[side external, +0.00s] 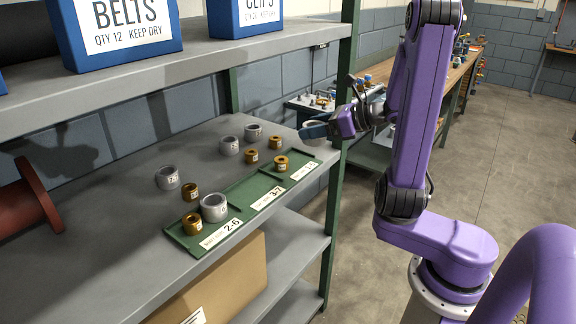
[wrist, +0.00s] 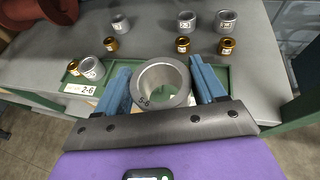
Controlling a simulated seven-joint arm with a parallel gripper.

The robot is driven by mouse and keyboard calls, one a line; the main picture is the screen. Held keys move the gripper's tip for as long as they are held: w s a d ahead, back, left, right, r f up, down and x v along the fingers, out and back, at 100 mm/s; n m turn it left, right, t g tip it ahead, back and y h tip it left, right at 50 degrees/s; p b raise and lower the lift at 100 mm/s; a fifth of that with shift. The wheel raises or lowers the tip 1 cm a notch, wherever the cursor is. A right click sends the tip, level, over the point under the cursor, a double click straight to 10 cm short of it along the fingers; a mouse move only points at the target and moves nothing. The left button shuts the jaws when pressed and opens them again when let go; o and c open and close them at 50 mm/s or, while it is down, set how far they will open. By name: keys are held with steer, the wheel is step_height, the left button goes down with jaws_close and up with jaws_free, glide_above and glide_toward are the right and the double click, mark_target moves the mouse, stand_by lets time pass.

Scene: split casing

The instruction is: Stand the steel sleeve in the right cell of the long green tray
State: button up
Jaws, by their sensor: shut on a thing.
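My gripper (side external: 314,132) is shut on a grey steel sleeve (wrist: 143,94) marked 5-6, held between its two blue fingers in the wrist view. In the side view the sleeve (side external: 313,125) is partly covered by a finger and is up above the shelf, beyond the tray's right end. The long green tray (side external: 236,193) lies along the shelf's front edge. Its right cell holds a bronze bushing (side external: 281,164); its middle cell looks empty. Its left cell holds a steel sleeve (side external: 214,208) and a bronze bushing (side external: 193,224). In the wrist view the held sleeve hides much of the tray.
Several loose steel sleeves (side external: 168,178) and bronze bushings (side external: 190,191) stand on the grey shelf (side external: 110,225) behind the tray. A green shelf post (side external: 341,150) rises near the tray's right end. An upper shelf with blue boxes (side external: 120,35) overhangs the left. A red flanged part (side external: 35,200) lies far left.

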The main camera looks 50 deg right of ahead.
steer(key=shift+s+d+r, duration=0.1)
steer(key=shift+s+d, duration=0.3)
steer(key=shift+d, duration=0.2)
steer(key=shift+s+d, duration=0.35)
steer(key=shift+d, duration=0.2)
steer(key=w+d+f, duration=0.1)
steer(key=w+f, duration=0.2)
steer(key=w, duration=0.1)
steer(key=w+d+f, duration=0.2)
steer(key=w+f, duration=0.1)
steer(key=w, duration=0.1)
steer(key=w+d+f, duration=0.1)
steer(key=w+f, duration=0.2)
steer(key=w, duration=0.1)
steer(key=shift+w+d+f, duration=0.15)
steer(key=shift+w+d, duration=0.1)
steer(key=shift+d, duration=0.15)
steer(key=shift+w+f, duration=0.15)
steer(key=shift+f, duration=0.05)
steer(key=shift+d+f, duration=0.1)
steer(key=shift+f, duration=1.5)
steer(key=shift+f, duration=0.15)
steer(key=o, duration=1.2)
steer(key=shift+o, duration=0.2)
